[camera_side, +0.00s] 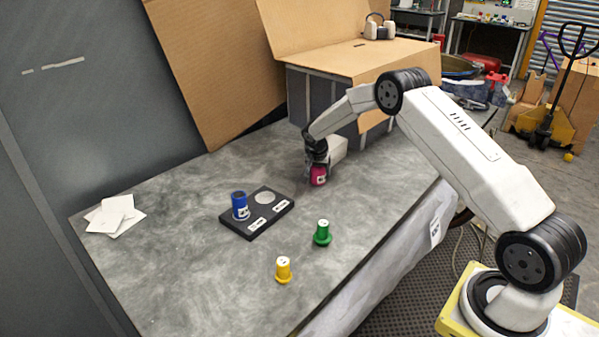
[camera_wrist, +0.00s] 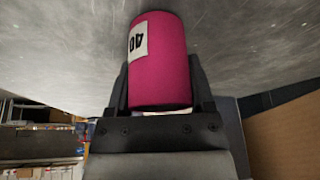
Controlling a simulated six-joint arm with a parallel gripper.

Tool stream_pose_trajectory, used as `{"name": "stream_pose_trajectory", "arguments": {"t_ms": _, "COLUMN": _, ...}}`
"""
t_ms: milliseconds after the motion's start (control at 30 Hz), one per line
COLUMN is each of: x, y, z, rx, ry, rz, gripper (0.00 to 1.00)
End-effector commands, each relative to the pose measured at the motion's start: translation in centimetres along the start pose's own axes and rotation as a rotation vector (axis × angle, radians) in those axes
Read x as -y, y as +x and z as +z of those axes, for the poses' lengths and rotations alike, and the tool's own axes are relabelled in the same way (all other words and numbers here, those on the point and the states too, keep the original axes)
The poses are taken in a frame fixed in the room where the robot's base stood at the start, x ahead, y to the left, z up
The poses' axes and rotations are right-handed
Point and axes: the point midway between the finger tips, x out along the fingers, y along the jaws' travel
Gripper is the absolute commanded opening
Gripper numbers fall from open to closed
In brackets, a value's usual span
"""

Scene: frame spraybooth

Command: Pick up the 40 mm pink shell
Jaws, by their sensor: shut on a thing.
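The pink shell (camera_side: 318,176) is a short cylinder with a white label. The label reads 40, upside down, in the wrist view (camera_wrist: 158,60). My gripper (camera_side: 316,160) is shut on it, with one finger on each side of the shell in the wrist view (camera_wrist: 160,95). In the side view the shell hangs from the fingers at or just above the grey table (camera_side: 190,270); I cannot tell whether it touches.
A black holder (camera_side: 277,217) stands left of the gripper, with a blue shell (camera_side: 240,206) in its left place and a pale round spot on the right. A green shell (camera_side: 322,233) and a yellow shell (camera_side: 283,269) stand in front. A cardboard box (camera_side: 345,62) is close behind. White papers (camera_side: 114,215) lie far left.

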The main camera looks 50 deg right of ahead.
Motion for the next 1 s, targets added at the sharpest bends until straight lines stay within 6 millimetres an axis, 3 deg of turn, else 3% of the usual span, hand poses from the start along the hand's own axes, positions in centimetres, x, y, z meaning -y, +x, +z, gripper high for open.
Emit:
{"name": "stream_pose_trajectory", "arguments": {"t_ms": 367, "x": -0.7, "y": -3.7, "z": -0.8, "rx": 0.000, "ry": -0.001, "rz": 0.000, "gripper": 0.04}}
{"name": "stream_pose_trajectory", "arguments": {"t_ms": 767, "x": -3.4, "y": -9.1, "z": -0.1, "rx": -0.001, "ry": 0.000, "rz": -0.002, "gripper": 0.04}}
{"name": "stream_pose_trajectory", "arguments": {"t_ms": 1000, "x": -5.8, "y": -11.4, "z": 1.5, "rx": -0.001, "ry": -0.001, "rz": -0.001, "gripper": 0.04}}
